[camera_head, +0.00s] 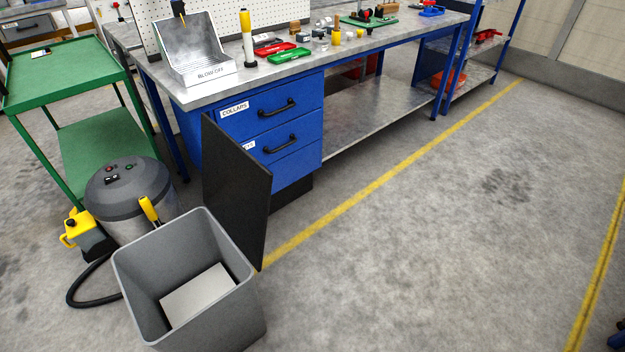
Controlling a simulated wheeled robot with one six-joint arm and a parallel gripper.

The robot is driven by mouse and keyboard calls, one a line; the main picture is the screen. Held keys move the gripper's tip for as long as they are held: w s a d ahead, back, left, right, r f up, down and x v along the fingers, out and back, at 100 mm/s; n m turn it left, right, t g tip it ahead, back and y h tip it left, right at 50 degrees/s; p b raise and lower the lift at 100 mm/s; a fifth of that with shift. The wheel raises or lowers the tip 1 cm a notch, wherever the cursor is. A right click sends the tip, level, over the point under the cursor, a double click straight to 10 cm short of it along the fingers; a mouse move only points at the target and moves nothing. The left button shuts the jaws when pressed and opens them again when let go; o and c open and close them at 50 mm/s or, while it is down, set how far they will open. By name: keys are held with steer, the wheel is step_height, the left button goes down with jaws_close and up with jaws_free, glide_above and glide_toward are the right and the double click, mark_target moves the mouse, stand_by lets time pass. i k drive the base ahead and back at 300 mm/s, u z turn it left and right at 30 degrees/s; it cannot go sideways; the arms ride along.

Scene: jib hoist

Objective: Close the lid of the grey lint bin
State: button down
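The grey lint bin (218,318) stands on the floor at the lower left, with its top open. A pale flat panel (200,295) shows inside it, at or near the bottom. Its dark lid (236,190) stands up steeply along the bin's back right side, raised clear of the opening. The lid hides part of the blue drawer cabinet behind it. The hinge line cannot be made out clearly. My gripper is not in view.
A grey vacuum (128,190) with a black hose (85,287) and a yellow-handled part (150,210) stands behind the bin. A green cart (62,72) is at left. A workbench (205,97) with blue drawers (275,102) stands behind the lid.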

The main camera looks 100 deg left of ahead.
mark_target(237, 186)
steer(key=u, duration=2.65)
steer(key=i, duration=3.05)
steer(key=u, duration=3.15)
steer(key=k, duration=0.1)
steer(key=z, duration=0.4)
